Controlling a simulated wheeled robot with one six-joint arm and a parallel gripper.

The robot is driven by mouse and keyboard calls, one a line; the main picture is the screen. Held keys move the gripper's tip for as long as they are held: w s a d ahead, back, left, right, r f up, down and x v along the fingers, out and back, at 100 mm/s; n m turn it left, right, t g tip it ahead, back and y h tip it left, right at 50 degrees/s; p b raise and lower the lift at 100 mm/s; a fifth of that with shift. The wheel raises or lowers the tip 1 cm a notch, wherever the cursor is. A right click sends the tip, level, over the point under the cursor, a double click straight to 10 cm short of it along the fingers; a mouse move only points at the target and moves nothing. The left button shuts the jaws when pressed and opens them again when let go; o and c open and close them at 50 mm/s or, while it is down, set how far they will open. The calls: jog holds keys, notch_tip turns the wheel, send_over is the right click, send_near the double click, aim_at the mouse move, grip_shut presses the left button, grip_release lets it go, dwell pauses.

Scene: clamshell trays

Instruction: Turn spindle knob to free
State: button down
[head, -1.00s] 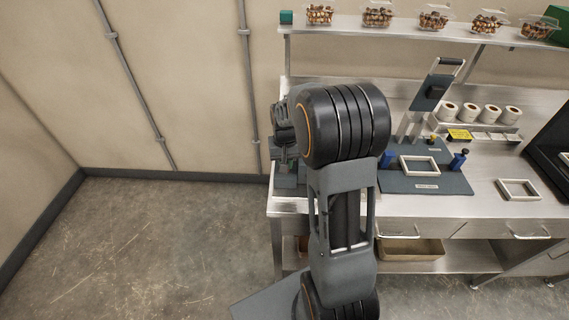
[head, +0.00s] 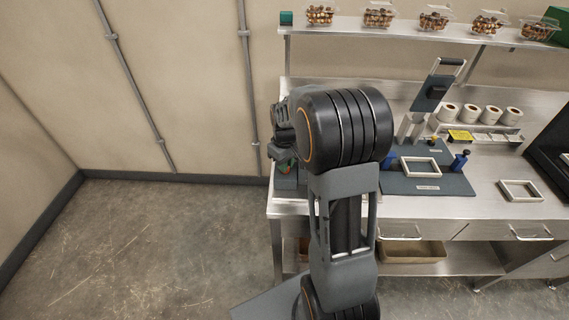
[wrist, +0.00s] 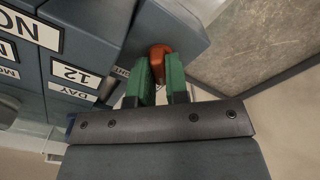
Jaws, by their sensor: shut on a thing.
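In the wrist view the orange-red spindle knob (wrist: 160,50) sticks out at the side of a grey-blue device (wrist: 190,30). The two green fingers of my gripper (wrist: 160,72) are on either side of the knob and shut on it. The device carries white labels, among them "12" and "DAY", seen upside down. In the head view the device (head: 287,181) stands at the left end of the bench, mostly hidden behind my arm. The knob is too small there to tell its turn angle.
The steel bench (head: 455,208) holds a dark press (head: 432,92) on a base with a white frame (head: 420,166), and several label rolls (head: 470,112) behind. A shelf (head: 400,33) above carries several filled clamshells. Open floor (head: 150,250) lies left of the bench.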

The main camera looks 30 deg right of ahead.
jog(key=shift+w+r, duration=0.15)
jog(key=c, duration=1.1)
grip_release()
notch_tip(320, 180, up, 14)
jog(key=shift+f, duration=0.15)
